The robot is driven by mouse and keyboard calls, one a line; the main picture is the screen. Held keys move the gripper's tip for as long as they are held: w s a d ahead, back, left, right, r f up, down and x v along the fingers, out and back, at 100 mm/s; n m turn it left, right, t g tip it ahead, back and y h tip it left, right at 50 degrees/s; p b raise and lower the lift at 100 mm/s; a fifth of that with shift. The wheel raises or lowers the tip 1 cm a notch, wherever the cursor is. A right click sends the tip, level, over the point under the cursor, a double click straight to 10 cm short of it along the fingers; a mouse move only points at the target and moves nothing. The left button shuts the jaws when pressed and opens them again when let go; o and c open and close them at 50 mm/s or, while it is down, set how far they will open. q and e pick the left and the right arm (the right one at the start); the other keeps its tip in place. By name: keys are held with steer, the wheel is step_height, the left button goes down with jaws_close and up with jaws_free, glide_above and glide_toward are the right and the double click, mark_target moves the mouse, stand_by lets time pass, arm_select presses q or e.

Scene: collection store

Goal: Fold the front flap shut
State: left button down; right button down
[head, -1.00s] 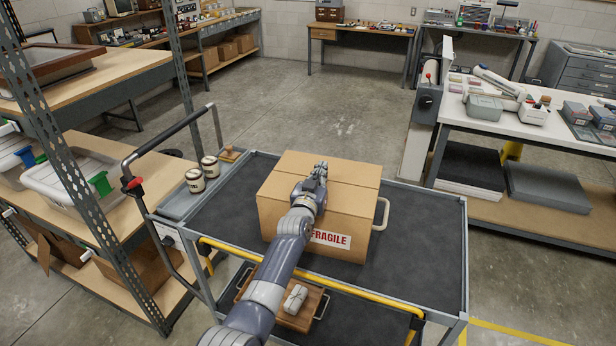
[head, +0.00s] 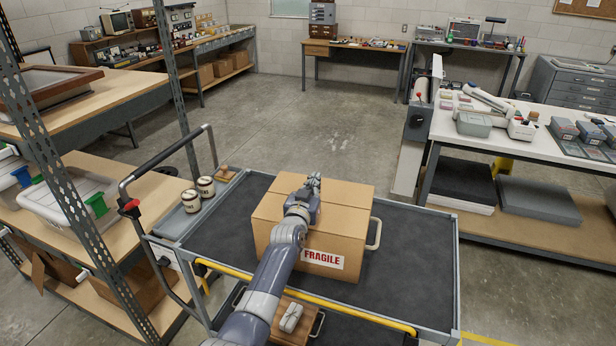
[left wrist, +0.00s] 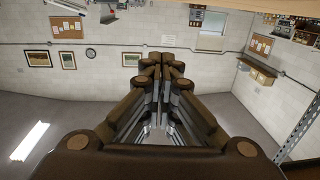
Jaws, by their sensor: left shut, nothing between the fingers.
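A brown cardboard box (head: 345,225) with a FRAGILE label (head: 323,259) on its near side stands on the cart's dark top. Its top looks flat, with a seam running across it. My left gripper (head: 314,183) is over the left part of the box top, its fingers shut and empty. I cannot tell whether it touches the cardboard. My left arm hides part of the box's top and near side. In the left wrist view the shut fingers (left wrist: 162,70) show against the wall. My right gripper is not in view.
The cart (head: 415,255) has a yellow front bar and a push handle at left. Two jars (head: 198,194) stand in its left tray. A wooden tray with a pale object (head: 291,317) is on the lower shelf. A shelf upright (head: 60,170) stands left; a white table (head: 540,140) stands right.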

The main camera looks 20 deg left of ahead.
arm_select(q)
steer(key=shift+s+r+b, duration=0.85)
steer(key=shift+s+r, duration=2.7)
steer(key=shift+s, duration=0.05)
steer(key=s+d+f+m+g+h, duration=0.15)
steer(key=s+f+g, duration=0.55)
steer(key=s+f, duration=1.2)
steer(key=s+d+f+m+g, duration=0.2)
steer(key=s+g, duration=0.5)
steer(key=s, duration=2.1)
step_height(320, 180, down, 31)
steer(key=s+g+b, duration=0.1)
steer(key=b, duration=0.3)
steer(key=s+a+f+g+b, duration=0.1)
steer(key=s+a+f+b, duration=0.1)
steer(key=s+f, duration=1.5)
step_height(320, 180, down, 3)
steer(key=shift+a+r+g+b, duration=0.2)
steer(key=shift+a+g+b, duration=0.15)
steer(key=shift+a, duration=0.25)
